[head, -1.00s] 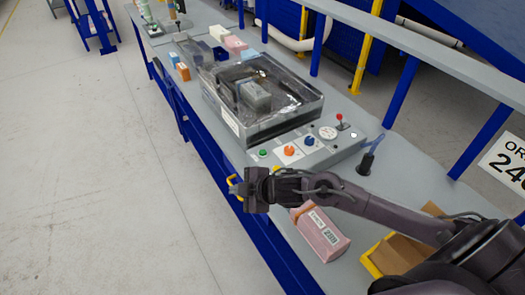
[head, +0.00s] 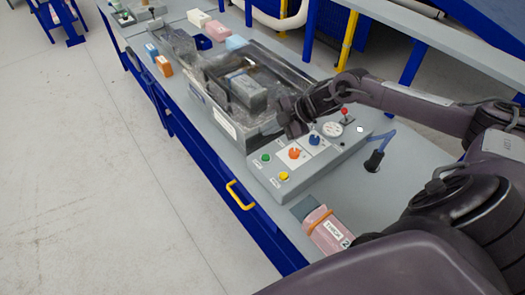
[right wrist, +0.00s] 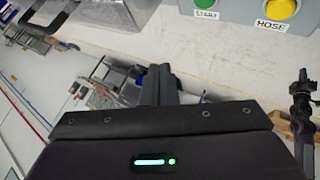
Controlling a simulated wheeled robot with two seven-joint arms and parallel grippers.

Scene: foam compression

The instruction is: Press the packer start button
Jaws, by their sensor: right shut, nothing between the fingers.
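The green start button (head: 266,157) sits at the left end of the grey control panel (head: 262,180). In the right wrist view the green button (right wrist: 205,4), labelled START, is at the top edge, partly cut off. A yellow button (head: 284,175) lies nearer the front edge; in the right wrist view the yellow button (right wrist: 281,8) is labelled HOSE. My right gripper (head: 293,118) is shut and empty, behind and to the right of the green button, near the packer's corner. In the right wrist view its fingers (right wrist: 160,85) are together, apart from both buttons. My left gripper is out of view.
An orange knob (head: 294,153), a blue knob (head: 314,140) and a red-topped lever (head: 344,113) stand on the panel. The clear-walled packer tray (head: 225,122) holds a grey block. A pink package (head: 325,231) lies in front, and a yellow handle (head: 240,195) juts from the table front.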

